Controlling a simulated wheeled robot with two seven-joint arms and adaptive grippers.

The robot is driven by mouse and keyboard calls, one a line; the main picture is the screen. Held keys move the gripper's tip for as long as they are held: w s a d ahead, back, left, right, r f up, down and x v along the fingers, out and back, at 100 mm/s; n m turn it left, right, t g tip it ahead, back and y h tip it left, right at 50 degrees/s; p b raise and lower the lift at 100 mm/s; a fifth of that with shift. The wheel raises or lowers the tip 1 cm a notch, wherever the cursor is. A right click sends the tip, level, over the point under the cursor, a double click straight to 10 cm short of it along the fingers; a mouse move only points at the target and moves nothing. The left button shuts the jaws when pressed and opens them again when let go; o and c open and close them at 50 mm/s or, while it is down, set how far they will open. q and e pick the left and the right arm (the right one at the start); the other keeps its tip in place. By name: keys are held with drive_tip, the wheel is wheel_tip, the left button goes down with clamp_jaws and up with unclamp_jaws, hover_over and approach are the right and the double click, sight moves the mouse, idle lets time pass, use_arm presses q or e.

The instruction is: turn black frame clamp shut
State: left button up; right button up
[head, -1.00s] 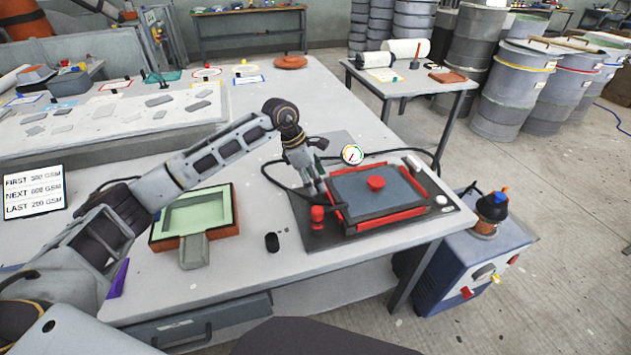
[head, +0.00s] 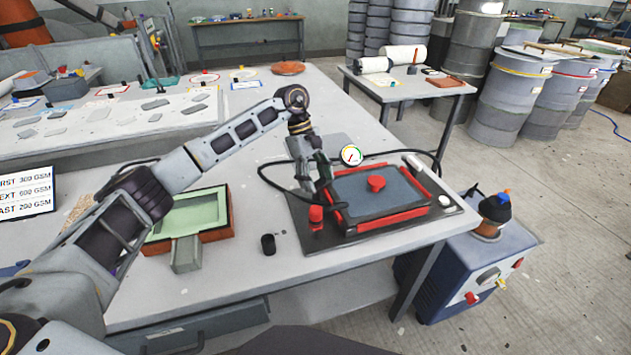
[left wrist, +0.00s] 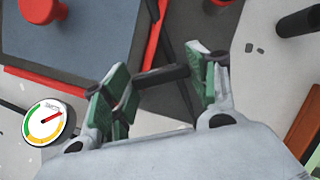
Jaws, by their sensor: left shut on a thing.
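The black frame clamp (left wrist: 163,76) is a short dark bar between the green finger pads of my left gripper (left wrist: 155,82) in the left wrist view. The gripper is shut on it, one pad at each end. In the head view my left gripper (head: 314,182) reaches down at the left edge of the red-edged frame (head: 412,212), and it hides most of the clamp there. The frame surrounds a blue-grey panel (head: 356,196) with a red knob (head: 376,183) in its middle. My right gripper is not in view.
A round gauge (head: 351,155) stands behind the frame. A red-topped post (head: 316,216) is just in front of my left gripper. A small black cylinder (head: 268,244) and a green-lined tray (head: 232,212) lie to the left. The table front between is clear.

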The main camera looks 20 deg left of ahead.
use_arm(q)
drive_tip(key=m+b, duration=0.1)
drive_tip(key=m, duration=0.1)
drive_tip(key=shift+w+d+m+g+y, duration=0.1)
drive_tip(key=shift+m+g+y, duration=0.2)
drive_tip(key=shift+d+m+g+y+b, duration=0.1)
drive_tip(key=shift+m+g+y+b, duration=0.4)
drive_tip(key=shift+m, duration=1.2)
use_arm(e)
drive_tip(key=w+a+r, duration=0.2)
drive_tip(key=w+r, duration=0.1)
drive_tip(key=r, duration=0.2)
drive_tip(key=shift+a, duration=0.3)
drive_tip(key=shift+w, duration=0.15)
use_arm(q)
drive_tip(key=o, duration=1)
drive_tip(key=shift+v, duration=6)
